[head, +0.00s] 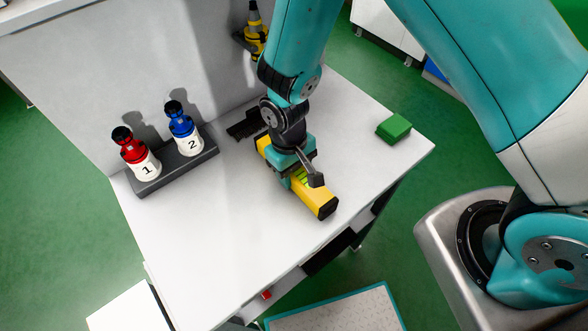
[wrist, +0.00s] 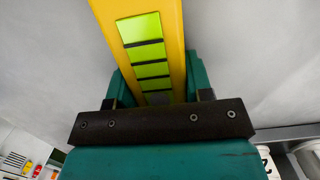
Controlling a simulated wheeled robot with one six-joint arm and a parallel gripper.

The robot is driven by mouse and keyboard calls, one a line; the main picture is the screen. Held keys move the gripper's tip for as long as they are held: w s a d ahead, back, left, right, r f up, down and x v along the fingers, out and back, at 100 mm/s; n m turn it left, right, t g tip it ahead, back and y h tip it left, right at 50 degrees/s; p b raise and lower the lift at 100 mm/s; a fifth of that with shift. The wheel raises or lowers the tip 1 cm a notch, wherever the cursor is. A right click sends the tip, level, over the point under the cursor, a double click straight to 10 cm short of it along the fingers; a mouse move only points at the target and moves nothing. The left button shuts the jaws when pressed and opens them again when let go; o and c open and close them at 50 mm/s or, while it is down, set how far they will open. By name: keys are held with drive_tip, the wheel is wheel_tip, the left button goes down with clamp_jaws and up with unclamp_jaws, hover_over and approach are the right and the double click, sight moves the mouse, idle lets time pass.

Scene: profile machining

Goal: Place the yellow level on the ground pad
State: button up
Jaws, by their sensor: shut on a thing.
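The yellow level (head: 311,194) is a long yellow bar with black ends and green windows. It is at the white table, under my arm in the head view, lying slantwise. My gripper (head: 294,174) is shut around the middle of it. In the wrist view the level (wrist: 177,22) runs up between the teal fingers of my gripper (wrist: 157,92). I cannot tell whether the level touches the tabletop. A pale pad with a teal rim (head: 340,312) lies on the floor in front of the table, cut off by the lower picture edge.
The white table (head: 215,240) holds a dark rack (head: 178,168) with a red bottle (head: 136,152) and a blue bottle (head: 185,130). A green block (head: 394,128) lies at the right corner. A yellow-black tool (head: 254,32) hangs on the back panel. The table's front is clear.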

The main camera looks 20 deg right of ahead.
drive_tip(key=shift+f, duration=0.1)
drive_tip(key=o, duration=1.2)
